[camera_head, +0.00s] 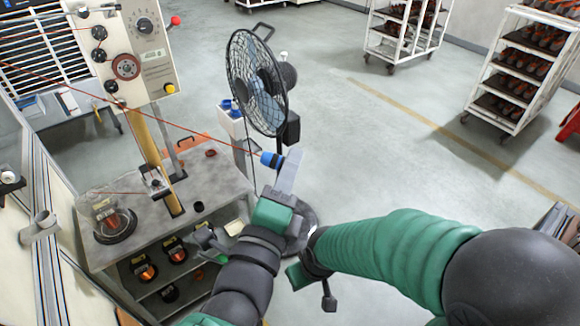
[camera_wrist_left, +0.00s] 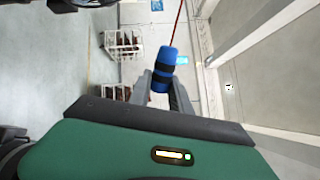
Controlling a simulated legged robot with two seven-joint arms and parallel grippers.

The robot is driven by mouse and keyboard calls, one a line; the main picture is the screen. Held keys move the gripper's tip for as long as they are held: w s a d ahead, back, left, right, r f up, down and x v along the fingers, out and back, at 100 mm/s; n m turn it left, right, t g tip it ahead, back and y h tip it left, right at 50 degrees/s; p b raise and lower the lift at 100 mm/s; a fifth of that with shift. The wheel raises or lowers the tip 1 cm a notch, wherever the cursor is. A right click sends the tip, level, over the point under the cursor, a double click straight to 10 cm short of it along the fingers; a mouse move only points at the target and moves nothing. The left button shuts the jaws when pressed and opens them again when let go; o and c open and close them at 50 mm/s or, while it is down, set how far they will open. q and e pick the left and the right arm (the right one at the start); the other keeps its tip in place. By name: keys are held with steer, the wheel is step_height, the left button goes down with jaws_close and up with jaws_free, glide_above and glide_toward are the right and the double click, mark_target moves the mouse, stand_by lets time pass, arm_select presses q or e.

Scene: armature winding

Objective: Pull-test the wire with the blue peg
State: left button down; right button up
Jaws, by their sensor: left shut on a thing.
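The blue peg (camera_head: 271,160), with a black band, is between the fingertips of my left gripper (camera_head: 285,163), which is shut on it. In the left wrist view the peg (camera_wrist_left: 166,62) stands slightly tilted between the grey fingers. A thin red wire (camera_head: 200,134) runs from the peg up and left, past the winding machine (camera_head: 145,45), to the left edge. It looks straight. It also shows leaving the peg's top in the left wrist view (camera_wrist_left: 178,22). My right gripper (camera_head: 303,272) is low beside my left forearm; its fingers are not clear.
A bench (camera_head: 215,185) with a wound armature (camera_head: 108,217) stands at the left, with more armatures on its shelf. A black fan (camera_head: 257,82) stands just behind the peg. White racks (camera_head: 522,70) stand at the back right. The floor between is clear.

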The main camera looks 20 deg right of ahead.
arm_select(q)
steer(key=w+a+r, duration=0.2)
steer(key=w+a, duration=0.4)
steer(key=a, duration=0.1)
steer(key=shift+w+a+r, duration=0.15)
steer(key=shift+a+r, duration=0.1)
steer(key=shift+r, duration=0.05)
stand_by(1.4)
